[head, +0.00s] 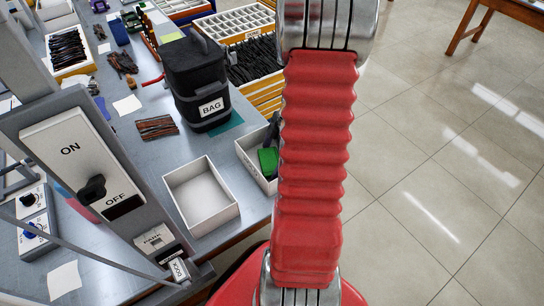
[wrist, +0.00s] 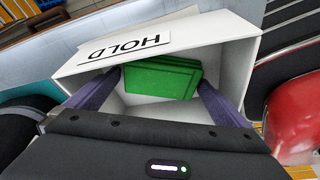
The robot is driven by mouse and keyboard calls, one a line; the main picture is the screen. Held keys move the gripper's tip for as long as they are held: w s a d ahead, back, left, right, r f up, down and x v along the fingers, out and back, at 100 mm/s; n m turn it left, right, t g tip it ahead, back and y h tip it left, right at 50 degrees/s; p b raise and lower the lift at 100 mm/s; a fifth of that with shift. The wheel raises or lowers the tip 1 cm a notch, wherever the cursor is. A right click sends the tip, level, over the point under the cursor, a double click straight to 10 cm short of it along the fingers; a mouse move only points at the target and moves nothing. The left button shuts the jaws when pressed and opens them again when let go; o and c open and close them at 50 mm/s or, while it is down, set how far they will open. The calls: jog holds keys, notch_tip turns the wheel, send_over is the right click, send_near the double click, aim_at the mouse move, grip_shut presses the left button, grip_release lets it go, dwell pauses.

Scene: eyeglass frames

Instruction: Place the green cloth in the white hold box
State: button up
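The white hold box (wrist: 235,65), labelled HOLD on its wall, fills the wrist view; in the head view its white wall (head: 246,160) shows partly behind my red arm. The green cloth (wrist: 163,77) is a folded rectangular pad within the box's walls; it also shows in the head view (head: 267,161). My gripper (wrist: 161,78) reaches into the box opening, with one purple finger on each side of the cloth. The fingers stand wide apart, close to the cloth's edges, and do not appear closed on it. Whether the cloth touches the box floor is unclear.
An empty white box (head: 202,195) stands left of the hold box. A black bag (head: 197,80) stands behind on a teal mat. An ON/OFF panel (head: 82,165) is at the left. Trays of frames line the back. Tiled floor lies open on the right.

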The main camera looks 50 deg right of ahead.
jog(key=shift+r, duration=0.1)
jog(key=v, duration=1.2)
jog(key=shift+s, duration=0.2)
dwell(0.8)
